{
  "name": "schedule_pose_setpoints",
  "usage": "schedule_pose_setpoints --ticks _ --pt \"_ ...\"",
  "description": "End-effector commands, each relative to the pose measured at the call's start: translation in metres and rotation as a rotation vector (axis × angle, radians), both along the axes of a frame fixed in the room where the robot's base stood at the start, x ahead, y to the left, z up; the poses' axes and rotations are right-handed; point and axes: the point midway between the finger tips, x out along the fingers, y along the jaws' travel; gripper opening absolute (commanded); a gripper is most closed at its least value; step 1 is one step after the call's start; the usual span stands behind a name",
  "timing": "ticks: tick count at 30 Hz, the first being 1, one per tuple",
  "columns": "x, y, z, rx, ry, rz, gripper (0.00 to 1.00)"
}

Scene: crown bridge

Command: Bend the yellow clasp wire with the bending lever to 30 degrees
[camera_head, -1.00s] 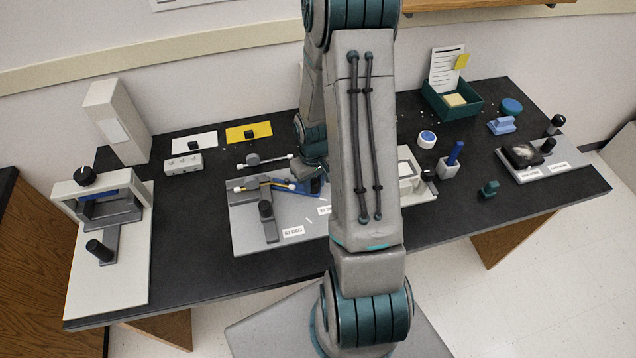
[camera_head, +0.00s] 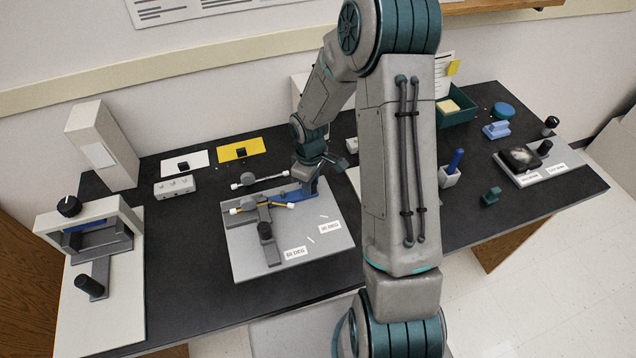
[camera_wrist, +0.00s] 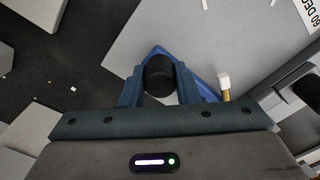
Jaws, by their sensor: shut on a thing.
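The bending jig is a grey plate (camera_head: 245,255) with angle labels, in the middle of the head view. The blue bending lever (camera_head: 301,196) lies across its far right part. The yellow clasp wire (camera_head: 281,205) is white-tipped, sits in the jig beside the lever, and looks slightly bent. Its brass end and white tip (camera_wrist: 224,84) show right of the lever in the wrist view. My gripper (camera_wrist: 160,88) is shut on the lever's black knob (camera_wrist: 160,73). In the head view the knob is hidden by my gripper (camera_head: 310,174).
A black-knobbed clamp (camera_head: 265,232) stands on the plate. A white press (camera_head: 105,305) stands left; a small white block (camera_head: 175,188) sits behind. The dark table between press and plate is clear.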

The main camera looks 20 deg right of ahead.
Motion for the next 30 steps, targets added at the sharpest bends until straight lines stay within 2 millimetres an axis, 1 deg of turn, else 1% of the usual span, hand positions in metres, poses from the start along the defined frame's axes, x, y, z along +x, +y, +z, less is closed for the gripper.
schedule_pose_setpoints --ticks 8,9,11,12,20,23,26,29,30 --pt "0.001 0.000 0.001 0.000 -0.003 0.000 0.00" --pt "0.001 0.000 0.001 0.000 -0.003 0.000 0.31" --pt "0.001 0.000 0.001 0.001 -0.002 -0.001 0.47" --pt "0.001 0.000 0.001 0.001 -0.002 -0.001 0.50" --pt "0.000 -0.001 0.001 0.001 -0.002 -0.002 0.50" --pt "0.001 -0.001 0.005 0.001 -0.003 -0.003 0.50" --pt "0.001 -0.002 0.017 0.000 -0.006 -0.003 0.50" --pt "0.001 -0.001 0.034 0.000 -0.007 -0.004 0.50" --pt "0.002 -0.002 0.042 -0.001 -0.008 -0.003 0.50"
